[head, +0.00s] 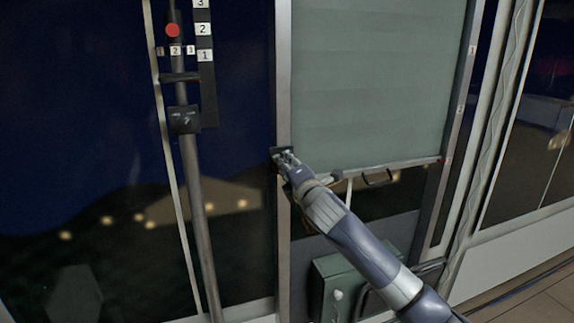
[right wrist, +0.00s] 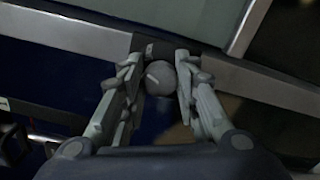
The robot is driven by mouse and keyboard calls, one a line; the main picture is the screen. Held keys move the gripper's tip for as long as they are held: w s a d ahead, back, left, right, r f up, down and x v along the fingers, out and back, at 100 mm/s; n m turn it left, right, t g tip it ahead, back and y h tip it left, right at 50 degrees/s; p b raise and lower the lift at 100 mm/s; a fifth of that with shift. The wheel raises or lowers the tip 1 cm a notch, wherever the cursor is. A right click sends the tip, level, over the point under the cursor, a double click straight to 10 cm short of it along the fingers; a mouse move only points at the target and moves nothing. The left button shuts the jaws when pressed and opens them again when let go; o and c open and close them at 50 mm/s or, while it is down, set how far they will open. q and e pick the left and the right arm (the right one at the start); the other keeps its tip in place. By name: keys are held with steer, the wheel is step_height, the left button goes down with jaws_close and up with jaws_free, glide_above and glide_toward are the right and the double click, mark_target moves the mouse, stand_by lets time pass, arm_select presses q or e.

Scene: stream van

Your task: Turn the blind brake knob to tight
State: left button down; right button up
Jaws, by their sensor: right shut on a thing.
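The blind brake knob (right wrist: 161,78) is a round grey knob with a pale mark, on a dark mount (right wrist: 155,48) on the metal window frame. In the right wrist view it sits between the fingers of my right gripper (right wrist: 158,82), which is shut on it. In the head view my right gripper (head: 281,155) is at the frame post, left of the blind's lower edge, and hides the knob. The grey-green blind (head: 375,80) hangs partly down, with a bottom bar (head: 385,165). I cannot read any tight marking. My left gripper is not in view.
A pole (head: 198,215) with a red button (head: 173,30) and a numbered strip (head: 204,40) stands left of the post. A green box (head: 345,277) is below the blind, close under my right arm. A dark handle (head: 378,179) hangs below the bottom bar.

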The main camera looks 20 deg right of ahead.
steer(key=shift+m, duration=1.9)
steer(key=o, duration=1.1)
steer(key=shift+d, duration=0.1)
steer(key=shift+c, duration=0.2)
steer(key=shift+s+f, duration=0.1)
steer(key=s, duration=1.1)
steer(key=shift+s+d, duration=0.2)
steer(key=shift+s, duration=0.2)
steer(key=shift+f, duration=0.1)
